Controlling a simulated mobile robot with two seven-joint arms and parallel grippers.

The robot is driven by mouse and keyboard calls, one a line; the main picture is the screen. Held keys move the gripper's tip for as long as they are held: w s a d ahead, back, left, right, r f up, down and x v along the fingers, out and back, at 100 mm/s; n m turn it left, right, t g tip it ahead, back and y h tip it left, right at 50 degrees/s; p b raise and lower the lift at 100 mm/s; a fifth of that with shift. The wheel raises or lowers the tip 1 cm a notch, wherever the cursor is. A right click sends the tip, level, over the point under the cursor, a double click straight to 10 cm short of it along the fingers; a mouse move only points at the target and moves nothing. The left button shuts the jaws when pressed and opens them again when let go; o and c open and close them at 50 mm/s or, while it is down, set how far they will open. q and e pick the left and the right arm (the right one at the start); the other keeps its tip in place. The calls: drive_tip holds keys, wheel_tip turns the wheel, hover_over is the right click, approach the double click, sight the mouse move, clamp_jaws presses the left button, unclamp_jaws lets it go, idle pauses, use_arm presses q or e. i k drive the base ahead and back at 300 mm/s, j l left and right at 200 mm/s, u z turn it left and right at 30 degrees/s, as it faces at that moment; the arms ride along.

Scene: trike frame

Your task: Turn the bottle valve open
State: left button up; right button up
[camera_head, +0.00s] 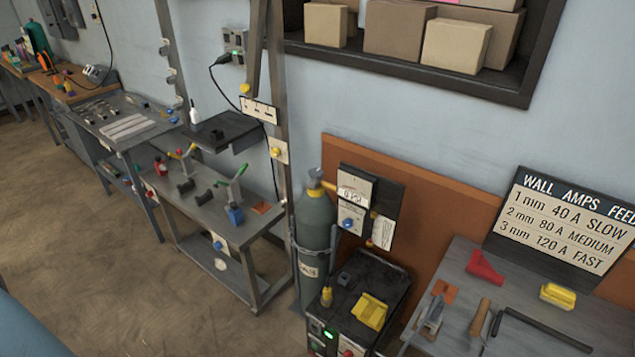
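A grey-green gas bottle (316,235) stands upright against the wall, right of the metal frame post. A chain runs around its lower half. The bottle valve (316,180) sits on its top, with a yellow collar and a small knob. Whether the valve is open or shut cannot be told at this size. A panel with a white label (355,190) and a blue knob is mounted just right of the valve. Neither of my grippers shows in the head view.
A black machine (360,300) with a yellow item on top and a lit green light stands in front of the bottle. A grey table (590,318) with tools and a wall-amps sign (568,220) is at right. A metal cart (225,225) is at left. Bare floor (90,240) lies at lower left.

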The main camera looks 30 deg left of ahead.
sight(316, 173)
drive_tip(key=i+j, duration=0.15)
drive_tip(key=j, duration=0.3)
drive_tip(key=i+j, duration=0.1)
drive_tip(key=j, duration=0.3)
drive_tip(key=i+j, duration=0.15)
drive_tip(key=j, duration=0.3)
drive_tip(key=i+j, duration=0.15)
drive_tip(key=j, duration=0.3)
drive_tip(key=i+j+z, duration=0.1)
drive_tip(key=j, duration=0.35)
drive_tip(key=i+j, duration=0.15)
drive_tip(key=j, duration=0.25)
